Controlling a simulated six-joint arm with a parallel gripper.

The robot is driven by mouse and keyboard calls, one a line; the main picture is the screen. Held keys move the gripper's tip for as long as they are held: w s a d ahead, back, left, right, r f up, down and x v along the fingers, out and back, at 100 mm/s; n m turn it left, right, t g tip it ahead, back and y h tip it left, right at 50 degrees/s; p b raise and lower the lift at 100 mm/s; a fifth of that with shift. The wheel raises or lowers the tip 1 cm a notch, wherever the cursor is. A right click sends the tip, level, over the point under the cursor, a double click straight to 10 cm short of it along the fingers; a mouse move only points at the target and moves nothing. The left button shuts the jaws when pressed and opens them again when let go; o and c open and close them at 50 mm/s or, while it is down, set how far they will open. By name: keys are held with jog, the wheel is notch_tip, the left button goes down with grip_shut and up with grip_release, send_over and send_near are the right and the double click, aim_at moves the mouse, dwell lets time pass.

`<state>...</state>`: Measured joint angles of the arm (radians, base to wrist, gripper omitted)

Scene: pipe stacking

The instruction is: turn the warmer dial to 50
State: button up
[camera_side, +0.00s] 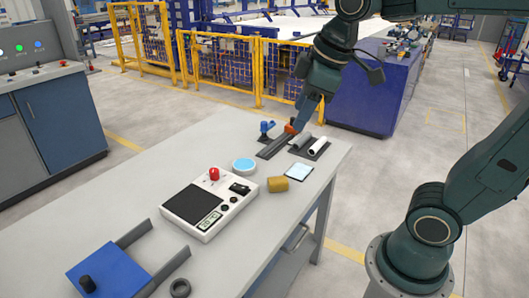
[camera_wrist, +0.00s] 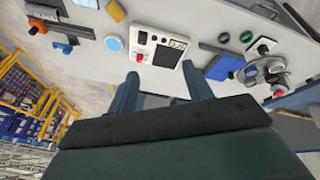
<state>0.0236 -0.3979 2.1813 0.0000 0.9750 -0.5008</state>
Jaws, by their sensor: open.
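The warmer is a white box (camera_side: 206,204) with a dark square plate (camera_side: 190,203) and a small lit display (camera_side: 209,221), whose number I cannot read. It carries a red knob (camera_side: 214,174) and several small black controls; I cannot tell which is the dial. In the wrist view the warmer (camera_wrist: 142,42) lies ahead of my fingers, its red knob (camera_wrist: 141,58) near their gap. My gripper (camera_side: 297,122) is over the table's far end, beyond the warmer. In the wrist view my gripper (camera_wrist: 162,82) is open and empty between its fingers.
Around the warmer lie a blue-topped disc (camera_side: 244,166), a yellow block (camera_side: 278,184) and a pale blue pad (camera_side: 299,171). Grey and white pipes (camera_side: 318,146) lie at the far end. A blue plate (camera_side: 110,274) and black ring (camera_side: 180,288) are at the near end.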

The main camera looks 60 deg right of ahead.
jog(key=w+d+n+g, duration=0.1)
jog(key=w+n, duration=0.4)
jog(key=w, duration=0.5)
jog(key=n+g, duration=0.3)
jog(key=n, duration=1.1)
send_over(214, 169)
notch_tip(214, 169, down, 18)
jog(key=shift+r, duration=0.1)
notch_tip(214, 169, down, 14)
jog(key=shift+a+r, duration=0.1)
jog(key=c, duration=1)
